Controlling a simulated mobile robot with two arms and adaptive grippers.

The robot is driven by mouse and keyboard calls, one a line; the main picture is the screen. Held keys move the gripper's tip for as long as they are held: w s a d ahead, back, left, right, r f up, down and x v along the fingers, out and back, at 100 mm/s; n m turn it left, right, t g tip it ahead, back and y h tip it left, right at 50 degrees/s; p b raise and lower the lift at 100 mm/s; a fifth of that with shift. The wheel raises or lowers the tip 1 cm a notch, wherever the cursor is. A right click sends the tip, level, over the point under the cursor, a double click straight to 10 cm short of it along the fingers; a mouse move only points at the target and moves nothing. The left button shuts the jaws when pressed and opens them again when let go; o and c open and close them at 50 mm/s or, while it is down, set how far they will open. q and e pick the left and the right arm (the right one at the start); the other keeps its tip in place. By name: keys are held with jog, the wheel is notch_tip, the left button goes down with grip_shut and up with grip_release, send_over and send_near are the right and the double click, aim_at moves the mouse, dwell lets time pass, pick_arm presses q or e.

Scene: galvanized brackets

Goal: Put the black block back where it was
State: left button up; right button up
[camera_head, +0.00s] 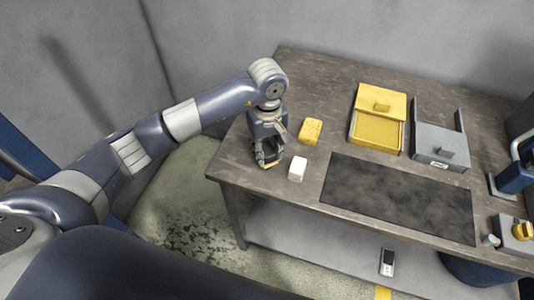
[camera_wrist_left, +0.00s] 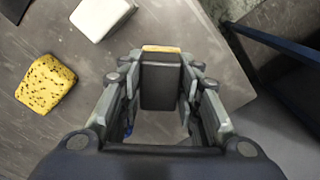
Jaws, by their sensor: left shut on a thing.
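My left gripper (camera_head: 268,157) is low over the left end of the table, near its front left corner. In the left wrist view, the left gripper (camera_wrist_left: 160,82) is shut on the black block (camera_wrist_left: 160,88), a dark upright block with a yellow-orange strip along its far edge. The fingers hide its sides, and I cannot tell whether its bottom touches the table. My right gripper is not in view.
A white block (camera_head: 297,168) and a speckled yellow sponge (camera_head: 310,131) lie just right of the gripper. Further right are a dark mat (camera_head: 395,198), a yellow box (camera_head: 377,130) and a grey box (camera_head: 441,148). The table's front left corner is close.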

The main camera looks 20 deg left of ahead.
aim_at(267, 157)
pick_arm(q)
jog(key=shift+w+f+p, duration=0.15)
jog(key=shift+f+p, duration=0.15)
jog(key=shift+p, duration=0.05)
notch_tip(267, 157, down, 3)
jog(key=shift+a+r+p, duration=0.1)
jog(key=shift+p, duration=0.45)
jog(key=shift+w+f, duration=0.1)
jog(key=shift+f, duration=0.15)
jog(key=o, duration=0.9)
jog(key=shift+o, duration=0.2)
jog(key=shift+r, duration=0.1)
